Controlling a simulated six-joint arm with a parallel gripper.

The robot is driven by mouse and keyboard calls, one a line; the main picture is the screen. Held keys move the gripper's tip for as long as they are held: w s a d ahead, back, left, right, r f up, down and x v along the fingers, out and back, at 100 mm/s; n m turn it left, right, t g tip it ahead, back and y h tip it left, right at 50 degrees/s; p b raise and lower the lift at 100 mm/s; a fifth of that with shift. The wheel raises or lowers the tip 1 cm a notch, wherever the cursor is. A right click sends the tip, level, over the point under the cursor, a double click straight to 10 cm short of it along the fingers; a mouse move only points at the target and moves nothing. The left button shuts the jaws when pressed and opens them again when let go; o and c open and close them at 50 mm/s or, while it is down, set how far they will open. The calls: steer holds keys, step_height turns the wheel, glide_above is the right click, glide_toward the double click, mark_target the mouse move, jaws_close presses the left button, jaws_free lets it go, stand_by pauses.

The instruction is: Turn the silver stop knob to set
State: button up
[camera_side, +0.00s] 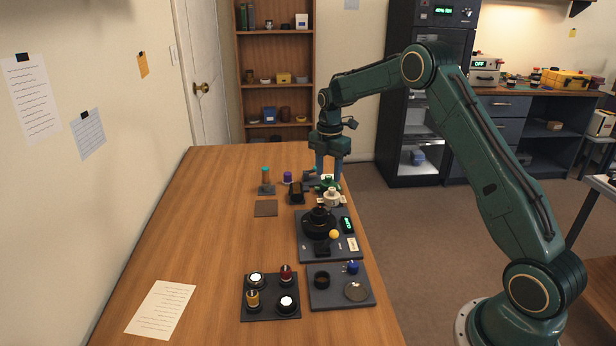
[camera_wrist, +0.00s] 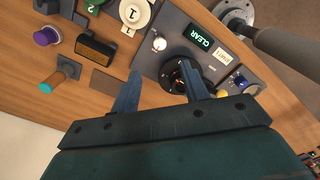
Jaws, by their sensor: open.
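In the wrist view a small silver knob (camera_wrist: 159,44) stands on the dark grey station plate (camera_wrist: 155,22), between the cream numbered dial (camera_wrist: 135,12) and the black lens (camera_wrist: 172,76). Its setting cannot be read. In the side view I cannot clearly tell the knob from the cream dial (camera_side: 333,198). My gripper (camera_side: 328,172) is open and points down behind the plate in the side view. In the wrist view its two fingers (camera_wrist: 160,82) are well apart and hold nothing. The right finger overlaps the lens in the picture. The knob appears beyond the fingertips, apart from them.
The plate carries a green display (camera_side: 347,225) reading CLEAR in the wrist view, and a yellow ball (camera_side: 334,234). A dark box (camera_side: 296,194), a purple-capped part (camera_side: 287,177) and a teal-topped tool (camera_side: 266,180) stand left. Two trays of parts are nearer. The table's left is mostly clear.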

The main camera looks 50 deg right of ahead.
mark_target(327, 208)
step_height(327, 208, down, 12)
steer(key=shift+r, duration=0.1)
stand_by(0.5)
jaws_close()
